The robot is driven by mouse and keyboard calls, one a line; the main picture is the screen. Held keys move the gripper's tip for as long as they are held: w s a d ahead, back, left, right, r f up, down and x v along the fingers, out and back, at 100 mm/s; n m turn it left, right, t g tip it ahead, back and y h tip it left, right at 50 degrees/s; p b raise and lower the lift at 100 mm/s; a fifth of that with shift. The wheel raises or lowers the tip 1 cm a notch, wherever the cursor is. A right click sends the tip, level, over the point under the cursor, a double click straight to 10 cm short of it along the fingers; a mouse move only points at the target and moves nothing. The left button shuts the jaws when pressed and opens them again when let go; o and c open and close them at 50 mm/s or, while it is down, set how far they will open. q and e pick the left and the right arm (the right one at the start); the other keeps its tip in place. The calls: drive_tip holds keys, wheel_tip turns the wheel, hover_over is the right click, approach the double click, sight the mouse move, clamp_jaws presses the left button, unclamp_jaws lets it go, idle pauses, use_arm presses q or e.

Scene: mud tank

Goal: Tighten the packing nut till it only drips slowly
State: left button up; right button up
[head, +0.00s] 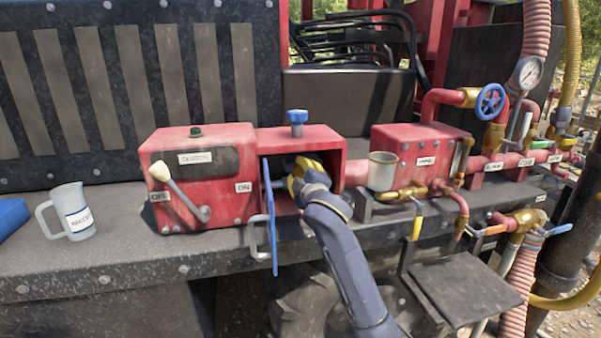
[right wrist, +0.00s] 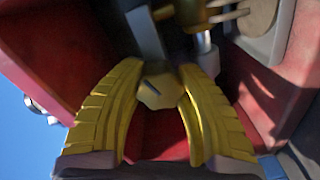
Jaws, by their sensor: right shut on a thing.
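My right gripper (head: 300,172) reaches into the open red box (head: 325,142) in the middle of the head view; its fingertips are partly hidden by the wrist. In the right wrist view the two yellow ridged fingers (right wrist: 160,84) are shut on a brass-coloured, faceted packing nut (right wrist: 157,94) with a dark mark on its face. A grey bar (right wrist: 147,38) runs up behind the nut. Brass and pale metal fittings sit beyond it. I cannot make out any drip. My left gripper is not in view.
The box's blue door (head: 268,215) stands open left of my arm. A red clutch box (head: 205,170) with a lever is further left, then a labelled jug (head: 74,213). A grey cup (head: 382,172), valves and pipes stand close on the right.

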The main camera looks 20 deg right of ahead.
drive_tip(key=m, duration=0.3)
drive_tip(key=shift+m, duration=0.3)
drive_tip(key=shift+f+m, duration=0.1)
drive_tip(key=shift+m, duration=1.8)
drive_tip(key=o, duration=1.3)
drive_tip(key=shift+s, duration=0.1)
drive_tip(key=s, duration=1.1)
drive_tip(key=shift+s+a, duration=0.2)
drive_tip(key=shift+s, duration=0.2)
